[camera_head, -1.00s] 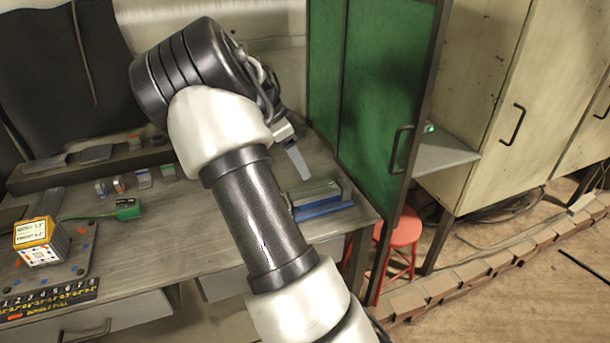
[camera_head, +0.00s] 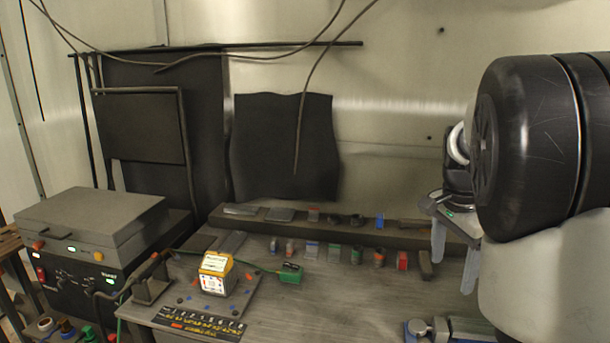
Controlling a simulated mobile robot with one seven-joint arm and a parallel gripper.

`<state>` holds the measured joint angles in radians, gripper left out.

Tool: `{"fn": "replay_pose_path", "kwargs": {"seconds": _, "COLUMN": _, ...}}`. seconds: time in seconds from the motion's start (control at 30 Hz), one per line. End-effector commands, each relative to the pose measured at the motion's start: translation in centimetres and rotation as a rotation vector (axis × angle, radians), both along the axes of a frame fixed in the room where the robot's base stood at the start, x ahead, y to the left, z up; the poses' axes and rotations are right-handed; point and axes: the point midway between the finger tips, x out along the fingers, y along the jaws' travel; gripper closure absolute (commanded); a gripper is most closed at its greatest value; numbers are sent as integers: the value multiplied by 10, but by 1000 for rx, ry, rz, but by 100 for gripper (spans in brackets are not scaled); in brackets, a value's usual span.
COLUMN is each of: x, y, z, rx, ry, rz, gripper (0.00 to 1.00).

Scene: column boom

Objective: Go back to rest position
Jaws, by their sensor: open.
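My gripper (camera_head: 453,262) is at the right of the head view, with its two grey fingers pointing down and apart. It is open and nothing shows between the fingers. It is over the right part of the grey workbench (camera_head: 330,312), and my own black and white arm fills the right edge and hides what lies behind it.
A white and yellow box (camera_head: 214,274) stands on a board at the bench's left. A green block (camera_head: 290,272) lies beside it. Several small coloured pieces line the back. A grey and black machine (camera_head: 90,250) stands left. A blue item (camera_head: 412,330) is below my gripper.

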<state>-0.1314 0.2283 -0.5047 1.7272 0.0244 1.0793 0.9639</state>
Motion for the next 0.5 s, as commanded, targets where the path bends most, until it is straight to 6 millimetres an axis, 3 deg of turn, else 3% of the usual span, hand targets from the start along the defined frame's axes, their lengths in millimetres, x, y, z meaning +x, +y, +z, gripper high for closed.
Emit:
{"fn": "replay_pose_path", "kwargs": {"seconds": 0.03, "x": -17, "y": 19, "z": 19, "rx": 30, "ry": -34, "rz": 103, "gripper": 35}}
{"fn": "replay_pose_path", "kwargs": {"seconds": 0.23, "x": -85, "y": 90, "z": 60, "rx": 31, "ry": -151, "rz": 573, "gripper": 35}}
{"fn": "replay_pose_path", "kwargs": {"seconds": 0.4, "x": -147, "y": 136, "z": 74, "rx": -83, "ry": -229, "rz": 951, "gripper": 35}}
{"fn": "replay_pose_path", "kwargs": {"seconds": 0.5, "x": -174, "y": 152, "z": 73, "rx": -166, "ry": -249, "rz": 1116, "gripper": 35}}
